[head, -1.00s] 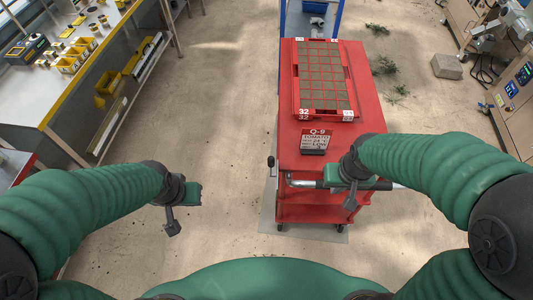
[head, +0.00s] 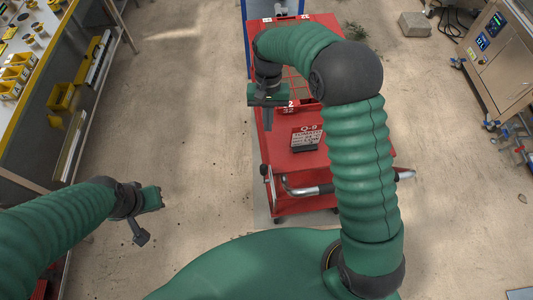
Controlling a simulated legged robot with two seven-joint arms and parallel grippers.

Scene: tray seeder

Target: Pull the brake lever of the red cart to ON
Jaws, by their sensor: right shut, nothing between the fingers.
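The red cart (head: 345,163) stands ahead of me, partly hidden by my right arm. A small black knob (head: 264,170), which looks like the brake lever's grip, sticks up at the cart's near left corner. Its setting is too small to read. My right gripper (head: 268,122) is shut and empty, over the cart's left edge, farther from me than the knob and apart from it in the picture. My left gripper (head: 141,237) hangs above the floor, well left of the cart; its fingers are too small to judge.
The cart's push handle (head: 308,190) crosses its near end. A workbench is on the left, a machine (head: 490,55) on the right. Floor left of the cart is clear.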

